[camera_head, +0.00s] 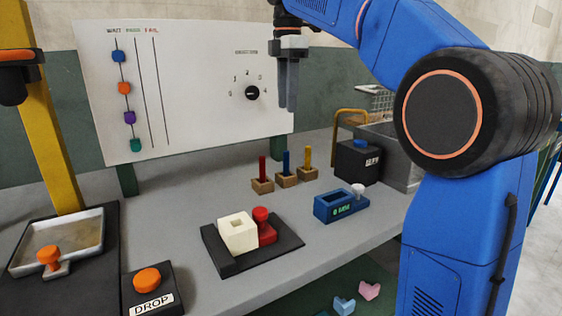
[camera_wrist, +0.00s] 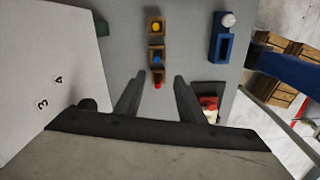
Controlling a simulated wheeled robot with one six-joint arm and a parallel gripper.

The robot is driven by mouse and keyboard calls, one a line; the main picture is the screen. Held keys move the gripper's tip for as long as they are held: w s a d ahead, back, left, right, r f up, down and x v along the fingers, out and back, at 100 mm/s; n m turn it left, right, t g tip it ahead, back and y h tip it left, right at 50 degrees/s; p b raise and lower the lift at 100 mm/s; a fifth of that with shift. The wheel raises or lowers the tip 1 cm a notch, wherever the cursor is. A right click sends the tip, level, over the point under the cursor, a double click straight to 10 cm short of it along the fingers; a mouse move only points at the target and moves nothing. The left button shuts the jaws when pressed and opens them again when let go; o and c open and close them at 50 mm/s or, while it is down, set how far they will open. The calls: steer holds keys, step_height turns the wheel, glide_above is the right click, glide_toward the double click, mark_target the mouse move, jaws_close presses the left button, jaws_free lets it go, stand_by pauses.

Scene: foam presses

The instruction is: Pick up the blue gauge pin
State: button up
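The blue gauge pin (camera_head: 286,161) stands upright in the middle one of three small wooden blocks on the grey bench. A red pin (camera_head: 262,167) stands to its left and a yellow pin (camera_head: 307,156) to its right. In the wrist view the blue pin (camera_wrist: 157,61) shows from above, between the yellow pin (camera_wrist: 156,27) and the red pin (camera_wrist: 158,85). My gripper (camera_head: 287,106) hangs above the bench, higher than the pins and apart from them. Its fingers point down. In the wrist view its two fingers (camera_wrist: 157,78) are spread with nothing held between them.
A white board (camera_head: 190,90) with coloured sliders and a dial stands behind the bench. A blue box (camera_head: 336,208) is to the right of the pins, a black box (camera_head: 358,162) behind it. A dark tray (camera_head: 262,257) with a cream block (camera_head: 238,238) and red piece is in front.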

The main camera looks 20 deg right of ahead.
mark_target(286, 152)
steer(key=f, duration=1.7)
steer(key=shift+w+f, duration=0.1)
steer(key=shift+w, duration=0.3)
steer(key=shift+c, duration=0.4)
jaws_close()
